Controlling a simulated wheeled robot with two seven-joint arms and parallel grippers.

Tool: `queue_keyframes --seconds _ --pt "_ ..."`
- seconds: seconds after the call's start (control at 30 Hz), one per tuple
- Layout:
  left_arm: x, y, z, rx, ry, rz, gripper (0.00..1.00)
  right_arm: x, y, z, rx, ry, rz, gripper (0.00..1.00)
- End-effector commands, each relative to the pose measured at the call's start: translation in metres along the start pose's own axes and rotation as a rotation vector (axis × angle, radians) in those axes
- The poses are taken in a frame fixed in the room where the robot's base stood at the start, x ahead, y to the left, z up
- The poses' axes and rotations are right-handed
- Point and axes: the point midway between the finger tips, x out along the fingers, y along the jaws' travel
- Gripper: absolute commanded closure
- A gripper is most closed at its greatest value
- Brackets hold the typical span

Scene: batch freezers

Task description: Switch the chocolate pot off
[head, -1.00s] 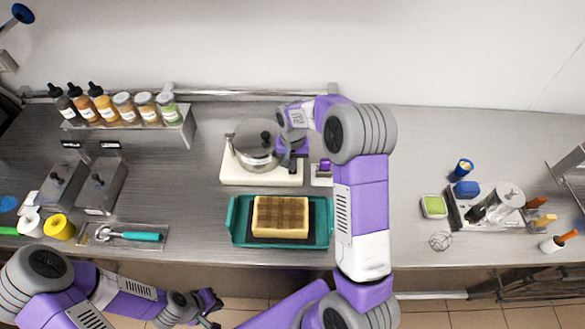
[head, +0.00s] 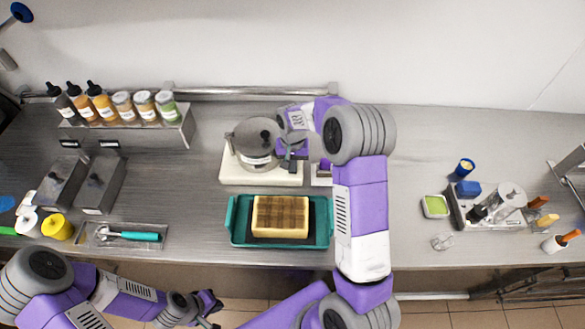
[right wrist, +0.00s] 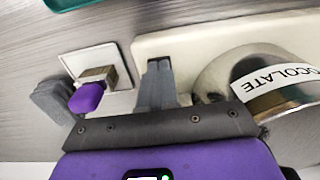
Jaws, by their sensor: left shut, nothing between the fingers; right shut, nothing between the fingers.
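The chocolate pot (head: 254,138) is a steel lidded pot on a cream base (head: 262,176); its label reads "OCOLATE" in the right wrist view (right wrist: 275,85). Beside the base is a pale plate (right wrist: 92,62) with a metal block and a purple switch lever (right wrist: 88,97). In the head view my right arm partly hides this switch. My right gripper (right wrist: 157,72) is shut and empty, its fingertips over the base's edge between pot and lever, apart from the lever. My left gripper (head: 214,312) is shut and empty, low in front of the counter.
A rail runs behind the pot. Bottles and jars (head: 123,106) stand on a rack at the left. A blender-like device (head: 508,198) stands at the right.

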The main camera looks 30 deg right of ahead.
Motion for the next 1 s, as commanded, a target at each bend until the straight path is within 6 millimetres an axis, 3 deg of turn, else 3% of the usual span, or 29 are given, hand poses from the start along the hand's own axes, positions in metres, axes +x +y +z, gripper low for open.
queue_keyframes --seconds 0.53,1.0 --pt "0.002 -0.001 0.0 0.0 0.0 0.0 1.0 0.004 0.0 0.0 0.0 0.0 0.0 1.0" --pt "-0.022 0.008 0.001 0.0 0.0 0.0 1.0 -0.032 0.0 0.0 -0.001 0.001 0.0 1.0"
